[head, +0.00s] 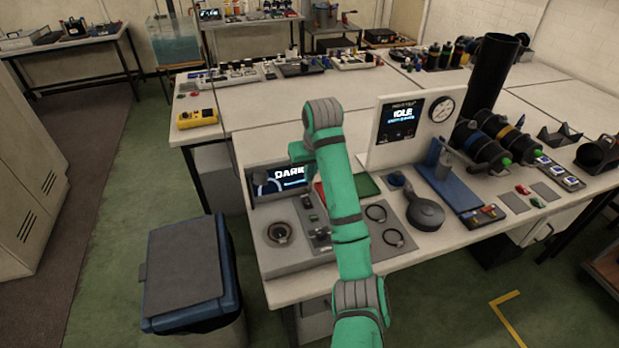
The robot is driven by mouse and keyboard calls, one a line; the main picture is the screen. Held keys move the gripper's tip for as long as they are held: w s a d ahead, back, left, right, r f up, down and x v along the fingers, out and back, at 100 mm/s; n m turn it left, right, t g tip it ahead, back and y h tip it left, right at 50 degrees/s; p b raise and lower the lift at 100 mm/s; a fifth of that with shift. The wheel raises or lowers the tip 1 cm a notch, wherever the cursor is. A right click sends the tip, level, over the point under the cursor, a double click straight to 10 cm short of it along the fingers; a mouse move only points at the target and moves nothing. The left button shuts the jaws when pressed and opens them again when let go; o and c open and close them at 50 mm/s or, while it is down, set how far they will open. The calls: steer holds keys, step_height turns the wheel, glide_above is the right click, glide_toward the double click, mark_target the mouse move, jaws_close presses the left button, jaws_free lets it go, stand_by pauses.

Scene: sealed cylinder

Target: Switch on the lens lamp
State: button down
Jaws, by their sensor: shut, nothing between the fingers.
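A display (281,181) on the near bench reads "DARK", with a smaller line under it too small to read. In front of it, a round ring-shaped fitting (280,233) sits on a grey panel (284,259). Small dark controls (320,235) stand to its right, partly beside my arm; I cannot tell which one is the lamp's switch. My teal arm reaches up over the bench and bends at the top, with a short teal part showing just above the display.
A white upright panel (393,153) reading "IDLE" carries a round gauge (441,109). Two dark cables or rings and a round dark grey pan-like part (425,212) lie right of my arm. A lidded bin (186,267) stands at the bench's left front.

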mark_target(306, 200)
steer(key=x, duration=1.2)
steer(key=shift+s+a+f, duration=0.1)
steer(key=shift+s, duration=0.05)
steer(key=shift+s+d, duration=0.1)
steer(key=shift+d, duration=0.25)
steer(key=shift+a+f, duration=0.25)
steer(key=shift+a, duration=0.2)
steer(key=shift+s+d+r, duration=0.15)
steer(key=shift+s+d, duration=0.3)
steer(key=shift+s, duration=0.25)
steer(key=shift+w, duration=0.1)
